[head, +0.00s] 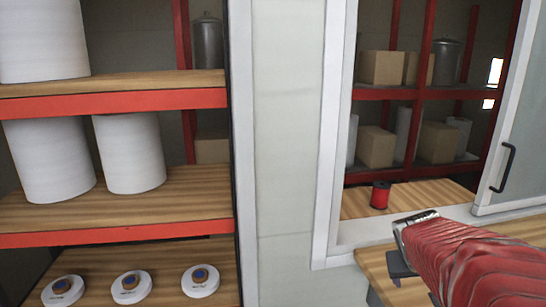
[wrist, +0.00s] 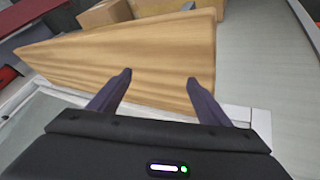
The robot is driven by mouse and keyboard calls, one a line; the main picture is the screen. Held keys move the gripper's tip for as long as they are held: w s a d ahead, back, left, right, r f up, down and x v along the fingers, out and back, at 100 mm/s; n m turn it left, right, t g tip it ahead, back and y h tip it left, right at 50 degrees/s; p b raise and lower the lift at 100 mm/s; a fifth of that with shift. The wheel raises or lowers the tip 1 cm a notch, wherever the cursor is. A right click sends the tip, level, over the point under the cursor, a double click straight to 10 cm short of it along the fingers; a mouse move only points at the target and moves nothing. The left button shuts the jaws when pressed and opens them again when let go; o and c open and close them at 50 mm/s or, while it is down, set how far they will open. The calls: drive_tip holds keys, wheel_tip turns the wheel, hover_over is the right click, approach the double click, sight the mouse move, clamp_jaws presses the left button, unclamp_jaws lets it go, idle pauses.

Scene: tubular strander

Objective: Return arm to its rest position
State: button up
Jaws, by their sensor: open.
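My arm, in a red sleeve, comes in from the lower right of the head view. My gripper shows only in part there, in front of the window opening. In the wrist view my gripper (wrist: 158,76) is open, with its two dark fingers apart and nothing between them. Beyond the fingers lies a wooden surface (wrist: 150,45). In the head view a red spool (head: 380,195) stands upright on the wooden counter (head: 425,193) behind the window, apart from my gripper.
At left, shelves with red edges (head: 120,236) hold large white rolls (head: 130,152) and several small white discs (head: 131,286). A pale wall post (head: 283,130) separates them from the window. A sliding pane with a black handle (head: 503,167) is at right. Red racks with boxes (head: 376,146) stand behind.

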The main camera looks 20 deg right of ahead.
drive_tip(key=s+a+n+t+y, duration=0.1)
drive_tip(key=s+a+n+y, duration=0.1)
drive_tip(key=a, duration=1.4)
drive_tip(key=s+a+r+n+t+y, duration=0.1)
drive_tip(key=s+a+n+y, duration=0.2)
drive_tip(key=a, duration=1.4)
drive_tip(key=shift+s+r+n+y, duration=0.3)
drive_tip(key=shift+s+y, duration=0.3)
drive_tip(key=shift+s, duration=0.4)
drive_tip(key=shift+c, duration=0.4)
